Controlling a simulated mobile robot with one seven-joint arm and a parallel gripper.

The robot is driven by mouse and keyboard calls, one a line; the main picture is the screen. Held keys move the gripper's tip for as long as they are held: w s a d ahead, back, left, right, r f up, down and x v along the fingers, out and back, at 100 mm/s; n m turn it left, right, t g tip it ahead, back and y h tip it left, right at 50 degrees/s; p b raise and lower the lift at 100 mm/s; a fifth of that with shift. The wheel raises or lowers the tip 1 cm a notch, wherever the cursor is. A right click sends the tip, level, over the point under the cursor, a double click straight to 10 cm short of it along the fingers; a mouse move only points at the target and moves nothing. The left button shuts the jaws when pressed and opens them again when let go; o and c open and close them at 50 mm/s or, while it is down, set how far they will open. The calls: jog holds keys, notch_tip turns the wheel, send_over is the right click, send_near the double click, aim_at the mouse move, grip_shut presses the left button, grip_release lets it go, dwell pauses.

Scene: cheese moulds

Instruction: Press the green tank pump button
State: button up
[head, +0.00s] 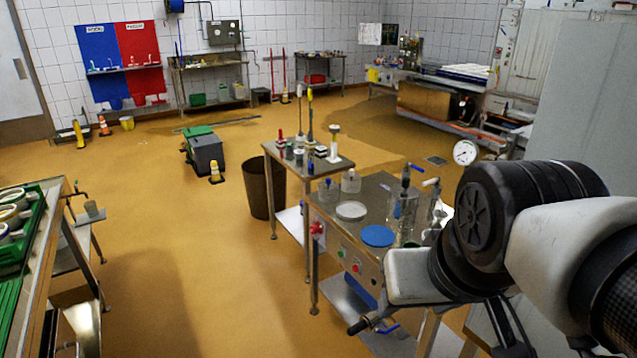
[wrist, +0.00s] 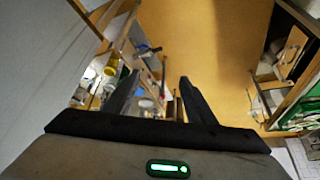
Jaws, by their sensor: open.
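The steel tank table (head: 325,262) stands right of centre in the head view, with a control panel on its front. A small green button (head: 341,253) shows on that panel, beside a red button (head: 355,268); both are tiny. My gripper (wrist: 160,80) is open and empty in the wrist view, with its two dark fingers apart and pointing toward the floor and the table side. The button cannot be made out clearly there. My gripper appears apart from the panel.
A blue disc (head: 377,236), a white disc (head: 351,210) and bottles stand on the tank table. A brown bin (head: 262,188) and a smaller steel table are behind it. A bench with green trays (head: 22,253) is at left. The yellow floor (head: 190,270) between is clear.

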dwell(0.3)
grip_shut()
dwell(1.6)
